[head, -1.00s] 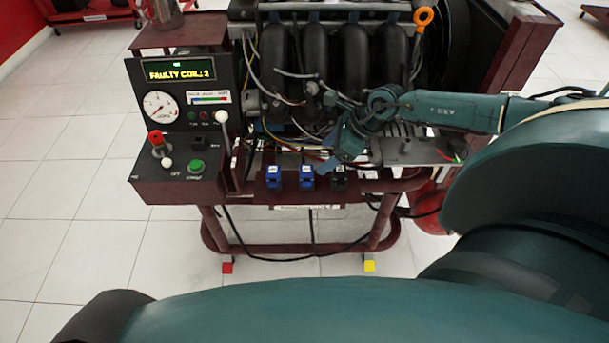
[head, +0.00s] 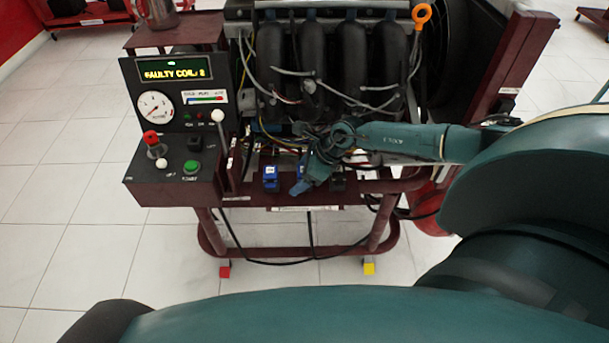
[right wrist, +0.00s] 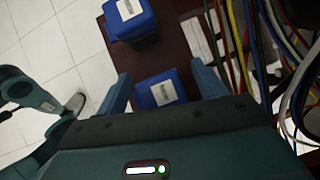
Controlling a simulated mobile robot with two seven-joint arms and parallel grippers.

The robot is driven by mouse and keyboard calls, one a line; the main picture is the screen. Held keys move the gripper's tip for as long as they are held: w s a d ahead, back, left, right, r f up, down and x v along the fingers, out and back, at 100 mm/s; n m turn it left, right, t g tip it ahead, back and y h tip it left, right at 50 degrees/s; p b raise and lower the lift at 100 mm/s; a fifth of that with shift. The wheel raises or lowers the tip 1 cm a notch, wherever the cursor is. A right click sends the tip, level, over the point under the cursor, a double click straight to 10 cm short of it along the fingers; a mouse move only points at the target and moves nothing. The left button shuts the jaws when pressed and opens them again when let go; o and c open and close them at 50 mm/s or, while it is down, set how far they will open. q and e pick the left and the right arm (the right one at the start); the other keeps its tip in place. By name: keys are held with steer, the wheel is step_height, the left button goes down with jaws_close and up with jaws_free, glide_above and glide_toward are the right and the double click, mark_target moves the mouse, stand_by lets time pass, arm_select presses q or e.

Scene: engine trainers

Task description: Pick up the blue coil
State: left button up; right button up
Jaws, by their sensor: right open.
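Two blue coils with white labels sit on the front shelf of the engine stand. The left one (head: 270,178) is in plain sight in the head view; it also shows in the right wrist view (right wrist: 130,20). The middle one (head: 302,168) is mostly hidden behind my right gripper (head: 306,184). In the right wrist view this middle coil (right wrist: 164,92) lies between the open fingers of my right gripper (right wrist: 160,78), with no clear contact. A black coil (head: 338,183) sits just right of the gripper. My left gripper is not in view.
A control panel (head: 170,110) with a display reading "FAULTY COIL: 2" stands at left. The engine (head: 325,60) rises behind the shelf. Loose coloured wires (right wrist: 250,50) hang close beside the right gripper. Clear floor lies left of the stand.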

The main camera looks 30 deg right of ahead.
steer(key=c, duration=0.9)
steer(key=shift+w+d+r, duration=0.1)
steer(key=shift+c, duration=0.2)
